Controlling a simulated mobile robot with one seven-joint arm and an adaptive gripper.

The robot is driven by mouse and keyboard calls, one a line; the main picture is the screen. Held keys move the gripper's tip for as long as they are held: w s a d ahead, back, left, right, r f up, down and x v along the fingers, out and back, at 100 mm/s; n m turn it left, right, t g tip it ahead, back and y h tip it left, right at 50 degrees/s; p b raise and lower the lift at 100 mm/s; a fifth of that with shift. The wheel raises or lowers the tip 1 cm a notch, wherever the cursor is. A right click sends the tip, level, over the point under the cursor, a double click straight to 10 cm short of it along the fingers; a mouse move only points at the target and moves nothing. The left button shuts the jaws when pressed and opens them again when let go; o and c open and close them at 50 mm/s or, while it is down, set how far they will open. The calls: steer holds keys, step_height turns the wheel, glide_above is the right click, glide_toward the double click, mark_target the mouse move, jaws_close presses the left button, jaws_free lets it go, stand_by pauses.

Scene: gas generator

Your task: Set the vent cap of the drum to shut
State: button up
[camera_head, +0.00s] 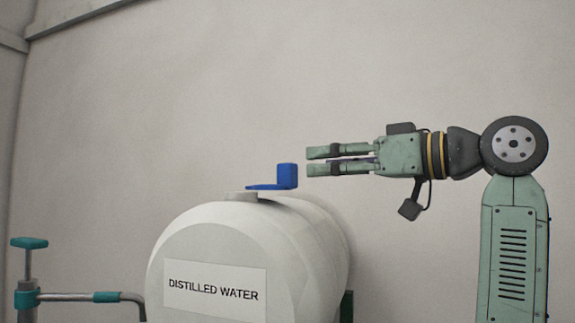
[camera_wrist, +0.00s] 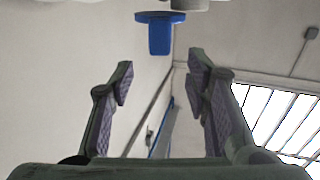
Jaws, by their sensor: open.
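A white drum (camera_head: 255,235) with a label reading DISTILLED WATER lies on its side in the head view. Its blue vent cap (camera_head: 286,177) has a flat plate and an upright tab, and sits at the short neck on top of the drum. The cap also shows in the wrist view (camera_wrist: 159,36), above and between my fingers. My gripper (camera_head: 308,161) points left, just right of the cap tab and slightly above it. It is open and empty, with a small gap to the tab. The wrist view shows both fingers (camera_wrist: 160,78) apart. Whether the cap covers the neck's opening cannot be told.
A pipe (camera_head: 80,297) with a teal-handled valve (camera_head: 29,243) stands at the lower left. A plain wall (camera_head: 200,110) is behind. The space above the drum and around my gripper is clear.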

mark_target(295, 166)
steer(key=p+x, duration=0.2)
steer(key=x, duration=0.6)
steer(key=shift+w+a+f, duration=0.1)
steer(key=shift+w+a, duration=0.1)
steer(key=shift+a, duration=0.15)
steer(key=shift+c, duration=0.4)
jaws_close()
